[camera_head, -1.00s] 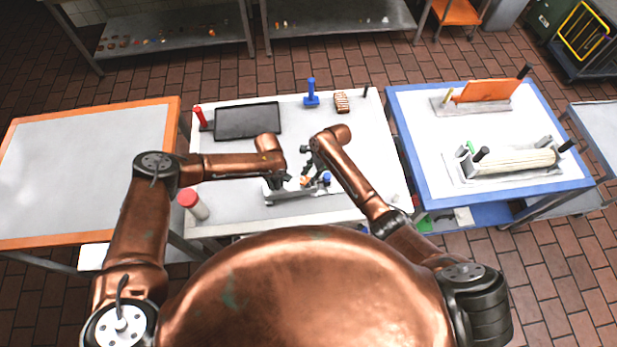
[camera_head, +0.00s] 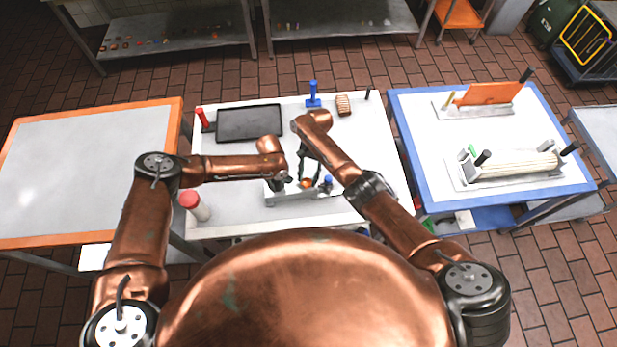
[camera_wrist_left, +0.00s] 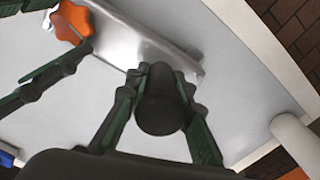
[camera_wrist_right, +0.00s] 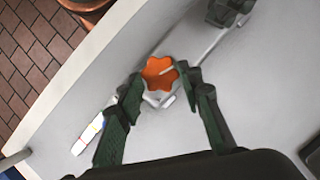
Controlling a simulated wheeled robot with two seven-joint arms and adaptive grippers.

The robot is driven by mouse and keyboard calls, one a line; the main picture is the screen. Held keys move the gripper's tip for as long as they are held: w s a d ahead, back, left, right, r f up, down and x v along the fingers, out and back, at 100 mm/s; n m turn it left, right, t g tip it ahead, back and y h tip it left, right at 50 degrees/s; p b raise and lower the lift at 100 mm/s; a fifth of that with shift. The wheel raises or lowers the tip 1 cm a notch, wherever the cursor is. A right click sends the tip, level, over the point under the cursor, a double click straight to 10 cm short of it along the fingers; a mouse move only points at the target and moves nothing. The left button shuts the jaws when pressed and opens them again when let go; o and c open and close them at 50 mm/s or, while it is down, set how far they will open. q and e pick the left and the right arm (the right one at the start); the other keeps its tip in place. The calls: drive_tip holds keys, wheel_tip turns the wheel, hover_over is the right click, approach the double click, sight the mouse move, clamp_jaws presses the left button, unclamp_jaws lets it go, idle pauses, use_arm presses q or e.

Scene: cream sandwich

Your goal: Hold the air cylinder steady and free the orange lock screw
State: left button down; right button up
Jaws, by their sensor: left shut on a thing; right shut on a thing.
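The orange lock screw (camera_wrist_right: 158,73) is a lobed knob on the pale metal fixture (camera_head: 292,197) at the front middle of the white table. My right gripper (camera_wrist_right: 163,82) is shut on it, one finger on each side; it also shows in the head view (camera_head: 308,178). In the left wrist view, the dark, round-ended air cylinder (camera_wrist_left: 160,104) sits between the fingers of my left gripper (camera_wrist_left: 160,78), which is shut on it. The left gripper (camera_head: 279,184) is left of the screw in the head view. The screw's threads are hidden.
A blue piece (camera_head: 328,182) stands right of the screw, close to my right fingers.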

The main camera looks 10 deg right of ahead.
drive_tip(key=shift+n+h, duration=0.3)
drive_tip(key=shift+n, duration=0.5)
drive_tip(key=o, duration=1.2)
drive_tip(key=shift+c, duration=0.2)
drive_tip(key=shift+a, duration=0.1)
drive_tip(key=v, duration=1.2)
drive_tip(key=shift+w, duration=0.15)
